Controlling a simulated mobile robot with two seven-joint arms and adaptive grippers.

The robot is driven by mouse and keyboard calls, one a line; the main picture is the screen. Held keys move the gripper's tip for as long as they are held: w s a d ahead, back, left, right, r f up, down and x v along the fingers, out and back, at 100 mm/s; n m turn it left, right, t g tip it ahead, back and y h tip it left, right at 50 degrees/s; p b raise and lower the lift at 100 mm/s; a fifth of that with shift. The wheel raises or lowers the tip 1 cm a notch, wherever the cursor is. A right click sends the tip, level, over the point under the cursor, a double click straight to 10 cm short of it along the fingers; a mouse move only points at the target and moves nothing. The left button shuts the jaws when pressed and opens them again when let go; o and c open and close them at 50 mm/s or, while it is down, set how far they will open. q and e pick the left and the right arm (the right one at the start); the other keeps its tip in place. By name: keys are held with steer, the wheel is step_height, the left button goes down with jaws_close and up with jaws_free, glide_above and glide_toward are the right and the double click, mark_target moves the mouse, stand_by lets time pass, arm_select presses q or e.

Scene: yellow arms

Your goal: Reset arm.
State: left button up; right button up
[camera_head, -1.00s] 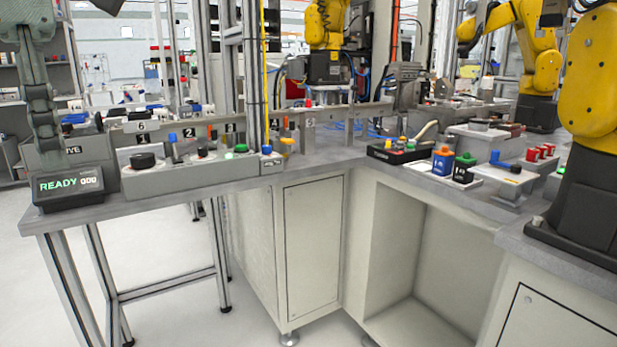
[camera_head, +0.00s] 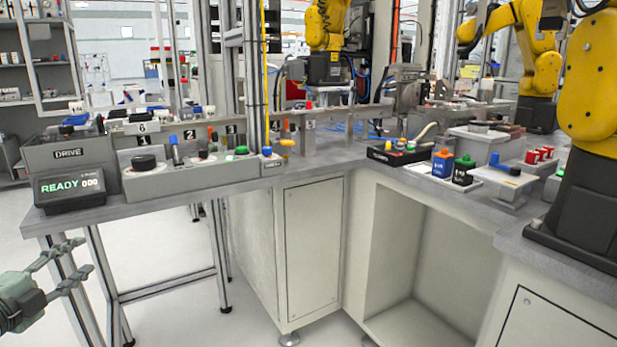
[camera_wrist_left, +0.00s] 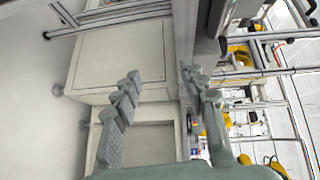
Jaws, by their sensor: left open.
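My left gripper (camera_head: 84,256) is at the lower left of the head view, in front of and below the bench edge. Its two grey-green jointed fingers are spread, with nothing between them. The left wrist view shows the same open fingers (camera_wrist_left: 160,80) with white cabinets behind them. The drive box (camera_head: 68,180) stands on the bench's left end with its display reading "READY 000". Beside it is a grey control panel (camera_head: 195,175) with a black knob (camera_head: 143,162) and a green button (camera_head: 241,150). My right gripper is not in view.
Yellow robot arms (camera_head: 592,85) stand at the right and back. A black box with coloured buttons (camera_head: 397,152) and blue and green blocks (camera_head: 443,163) sit on the right bench. The bench legs and white cabinet (camera_head: 313,235) are below. The floor at lower left is open.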

arm_select(q)
steer(key=s+d+f+n+g+y, duration=0.1)
steer(key=s+f+n+g+y, duration=0.35)
steer(key=f, duration=0.75)
steer(key=s+f+n+g+y, duration=0.1)
steer(key=s+f+n+g, duration=0.1)
steer(key=s+f+n, duration=0.75)
steer(key=s+d+f+n+g+h, duration=0.2)
steer(key=s+d+f+g, duration=0.5)
steer(key=s+d+f, duration=0.7)
steer(key=d+f, duration=0.1)
steer(key=d, duration=0.2)
steer(key=shift+d+f+n+g, duration=0.3)
steer(key=shift+f+n+g, duration=0.05)
steer(key=shift+n, duration=0.05)
